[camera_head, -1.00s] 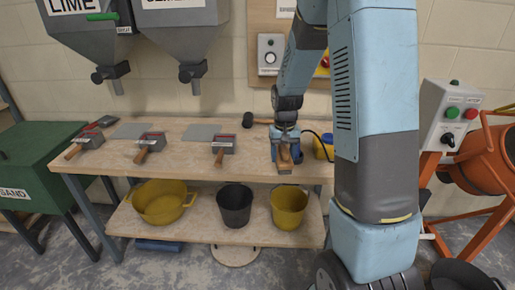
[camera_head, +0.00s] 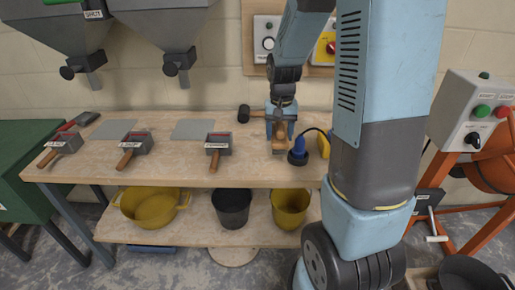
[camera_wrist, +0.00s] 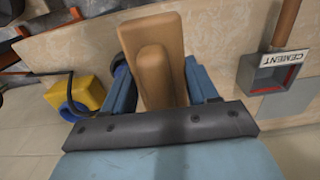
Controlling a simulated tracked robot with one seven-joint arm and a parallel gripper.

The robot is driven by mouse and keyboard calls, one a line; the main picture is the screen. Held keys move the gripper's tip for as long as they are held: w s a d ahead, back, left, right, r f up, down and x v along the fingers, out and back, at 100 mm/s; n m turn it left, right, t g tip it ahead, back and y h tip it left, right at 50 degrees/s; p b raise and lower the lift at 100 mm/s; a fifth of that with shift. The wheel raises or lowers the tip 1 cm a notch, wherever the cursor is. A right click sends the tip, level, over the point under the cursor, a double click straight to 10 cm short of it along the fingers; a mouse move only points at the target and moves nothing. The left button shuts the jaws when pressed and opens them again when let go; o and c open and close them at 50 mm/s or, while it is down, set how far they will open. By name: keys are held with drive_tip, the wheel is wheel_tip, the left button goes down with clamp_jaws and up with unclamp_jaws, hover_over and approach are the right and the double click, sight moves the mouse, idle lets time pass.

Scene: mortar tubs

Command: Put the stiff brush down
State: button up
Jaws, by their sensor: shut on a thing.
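The stiff brush (camera_head: 279,146) shows as a small wooden block under my gripper (camera_head: 281,122), over the right part of the workbench (camera_head: 180,176). In the wrist view, the brush (camera_wrist: 155,50) is a tan wooden piece with a raised narrower part, between the two blue fingers of my gripper (camera_wrist: 162,82). The fingers are shut on it. Its bristles are hidden. I cannot tell whether its underside touches the bench top.
A blue tool (camera_head: 298,153) and a yellow box (camera_head: 323,144) are close right of the brush. Several wooden-handled scoops (camera_head: 218,146) lie left, with clear bench between. Buckets (camera_head: 232,206) stand on the lower shelf.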

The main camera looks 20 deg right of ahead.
drive_tip(key=w+a+f, duration=0.1)
drive_tip(key=w+f, duration=0.1)
drive_tip(key=w+a+f, duration=0.1)
drive_tip(key=w+f, duration=0.1)
drive_tip(key=w, duration=0.1)
drive_tip(key=w+a+f, duration=0.1)
drive_tip(key=w+f, duration=0.1)
drive_tip(key=shift+w+a+f, duration=0.15)
drive_tip(key=shift+a+f, duration=0.1)
drive_tip(key=shift+a, duration=0.15)
drive_tip(key=shift+w+a+f, duration=0.3)
drive_tip(key=shift+w+f, duration=0.2)
drive_tip(key=shift+f, duration=0.25)
drive_tip(key=shift+w+f, duration=0.1)
drive_tip(key=shift+f, duration=1.45)
drive_tip(key=o, duration=1)
drive_tip(key=shift+f, duration=0.1)
